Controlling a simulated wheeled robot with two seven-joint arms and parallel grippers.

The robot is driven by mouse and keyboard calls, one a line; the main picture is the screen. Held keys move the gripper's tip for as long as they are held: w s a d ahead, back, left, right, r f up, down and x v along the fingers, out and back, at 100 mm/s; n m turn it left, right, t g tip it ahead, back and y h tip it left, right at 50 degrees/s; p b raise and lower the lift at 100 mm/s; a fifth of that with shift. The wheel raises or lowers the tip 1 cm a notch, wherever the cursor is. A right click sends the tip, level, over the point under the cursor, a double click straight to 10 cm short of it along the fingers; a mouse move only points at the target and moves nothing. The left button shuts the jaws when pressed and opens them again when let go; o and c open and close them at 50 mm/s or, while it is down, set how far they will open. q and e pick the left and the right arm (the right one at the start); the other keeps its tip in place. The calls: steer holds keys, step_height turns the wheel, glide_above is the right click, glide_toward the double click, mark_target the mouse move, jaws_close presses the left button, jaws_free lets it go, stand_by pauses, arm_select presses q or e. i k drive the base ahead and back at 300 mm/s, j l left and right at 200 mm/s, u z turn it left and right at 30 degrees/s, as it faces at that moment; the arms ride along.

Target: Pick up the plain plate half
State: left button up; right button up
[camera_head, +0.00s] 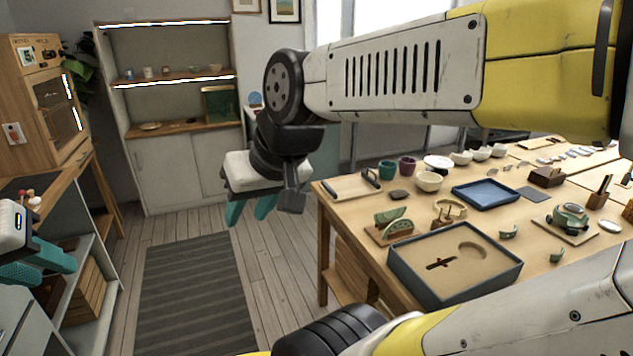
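Two green half-round pieces stand in a small wooden rack on the table. The rear one (389,214) looks plain green; the front one (398,228) shows a lighter face. I cannot tell surely which is the plain plate half. My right gripper (250,212) hangs past the table's left edge, over the floor, left of the rack. Its teal fingers are apart and empty. My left gripper (48,266) is at the left picture edge, partly cut off, far from the rack. Its teal fingers look apart with nothing between them.
A grey-rimmed tray (455,291) with sand-coloured lining stands in front of the rack. A blue tray (485,194), cups, bowls and a wooden board (350,187) stand behind it. Small green shards (508,232) lie to the right.

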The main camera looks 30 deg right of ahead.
mark_target(385, 216)
steer(key=i+l+z, duration=0.25)
steer(key=z, duration=0.25)
steer(key=i+z, duration=0.8)
steer(key=z, duration=0.15)
steer(key=i+l+u, duration=0.2)
steer(key=i+j, duration=0.1)
